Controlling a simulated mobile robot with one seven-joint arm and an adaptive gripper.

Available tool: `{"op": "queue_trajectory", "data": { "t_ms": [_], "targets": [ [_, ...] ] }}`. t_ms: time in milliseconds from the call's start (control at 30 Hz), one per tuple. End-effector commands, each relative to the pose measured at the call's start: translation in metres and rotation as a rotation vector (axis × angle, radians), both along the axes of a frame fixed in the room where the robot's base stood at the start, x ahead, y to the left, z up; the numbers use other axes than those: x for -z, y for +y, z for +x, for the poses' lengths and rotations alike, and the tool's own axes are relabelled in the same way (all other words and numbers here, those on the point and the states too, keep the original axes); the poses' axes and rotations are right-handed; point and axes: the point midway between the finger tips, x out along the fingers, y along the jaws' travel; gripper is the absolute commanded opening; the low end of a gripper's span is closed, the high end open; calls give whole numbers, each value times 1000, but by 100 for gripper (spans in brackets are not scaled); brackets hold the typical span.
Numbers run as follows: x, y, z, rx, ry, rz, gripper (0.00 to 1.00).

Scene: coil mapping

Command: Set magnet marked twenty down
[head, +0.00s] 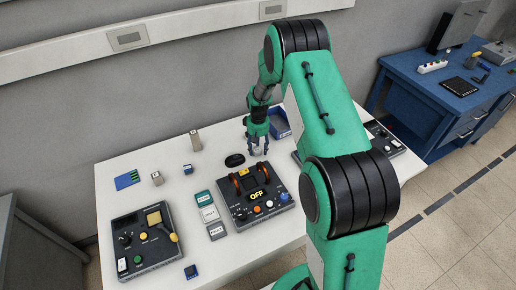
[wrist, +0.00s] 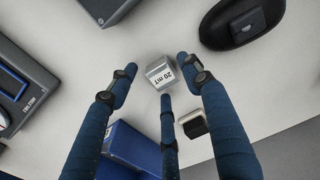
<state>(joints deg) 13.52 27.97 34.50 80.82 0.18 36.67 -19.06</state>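The magnet marked 20 mT (wrist: 160,73) is a small grey block with a white label. In the wrist view it sits between the three blue fingers of my gripper (wrist: 160,78). Gaps show between the block and the left and right fingers; the lower finger ends close to its edge. My gripper is open around it. In the head view my gripper (head: 257,149) is low over the white table (head: 112,180), right of the black oval holder (head: 235,160). The magnet cannot be made out there. Whether the block touches the table is unclear.
A blue bin (head: 279,122) stands just behind my gripper. A console reading OFF (head: 257,195) lies in front, with grey-green boxes (head: 205,205) beside it. Another control box (head: 143,240) is at left. Small blocks (head: 195,140) stand left of my gripper.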

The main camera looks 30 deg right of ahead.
Motion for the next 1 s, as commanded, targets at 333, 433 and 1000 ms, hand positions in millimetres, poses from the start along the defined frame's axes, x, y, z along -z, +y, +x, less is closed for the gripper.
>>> {"op": "queue_trajectory", "data": {
  "t_ms": [333, 433, 1000],
  "targets": [
    [-9, 0, 1, 0, -1, 0, 49],
    [-18, 0, 1, 0, -2, -1, 49],
    [-105, 0, 0, 0, -2, -1, 49]
  ]
}}
